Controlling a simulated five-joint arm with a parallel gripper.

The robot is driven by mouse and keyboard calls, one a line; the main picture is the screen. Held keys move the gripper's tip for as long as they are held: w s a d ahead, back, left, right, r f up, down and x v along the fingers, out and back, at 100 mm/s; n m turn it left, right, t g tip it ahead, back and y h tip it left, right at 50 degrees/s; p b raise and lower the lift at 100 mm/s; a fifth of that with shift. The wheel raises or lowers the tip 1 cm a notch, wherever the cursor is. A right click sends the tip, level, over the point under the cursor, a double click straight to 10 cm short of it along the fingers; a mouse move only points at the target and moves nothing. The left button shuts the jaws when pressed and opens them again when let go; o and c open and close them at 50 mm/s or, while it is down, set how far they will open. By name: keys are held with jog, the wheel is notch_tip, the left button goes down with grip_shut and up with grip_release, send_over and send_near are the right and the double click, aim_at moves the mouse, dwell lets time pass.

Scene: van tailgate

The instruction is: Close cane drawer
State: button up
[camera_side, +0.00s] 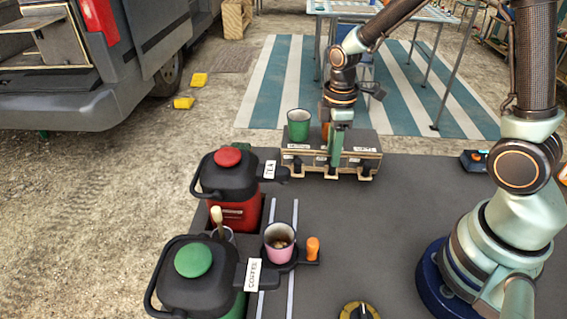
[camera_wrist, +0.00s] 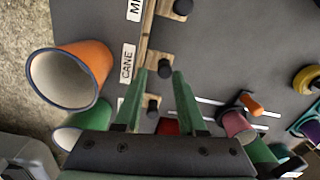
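The cane drawer (camera_wrist: 157,59) shows beside the CANE label (camera_wrist: 127,62) in the wrist view, with pale wood and a dark round knob (camera_wrist: 165,71). It belongs to a low dark drawer box (camera_side: 287,165) with a row of labelled, wood-edged fronts. My gripper (camera_wrist: 159,74) is open, its two green fingertips apart on either side of the cane knob in the picture. Contact cannot be told. In the side view my gripper (camera_side: 335,163) hangs at the middle of the box front and hides part of it. How far the cane drawer stands out is unclear.
A green cup (camera_side: 299,125) and an orange cup (camera_wrist: 70,78) stand on the box. The red tea dispenser (camera_side: 236,212), green coffee dispenser (camera_side: 195,285) and pink cup (camera_side: 279,246) are nearer. The dark worktop (camera_side: 350,220) is clear before the drawers.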

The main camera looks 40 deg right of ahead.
notch_tip(320, 180, up, 9)
jog(key=shift+r, duration=0.15)
dwell(0.4)
jog(key=s+a+r+m+t, duration=0.1)
jog(key=s+r+m+t, duration=0.4)
jog(key=m, duration=0.5)
jog(key=shift+s+r+m+t, duration=0.4)
jog(key=shift+s+r, duration=0.65)
jog(key=shift+r, duration=0.25)
jog(key=shift+a, duration=0.1)
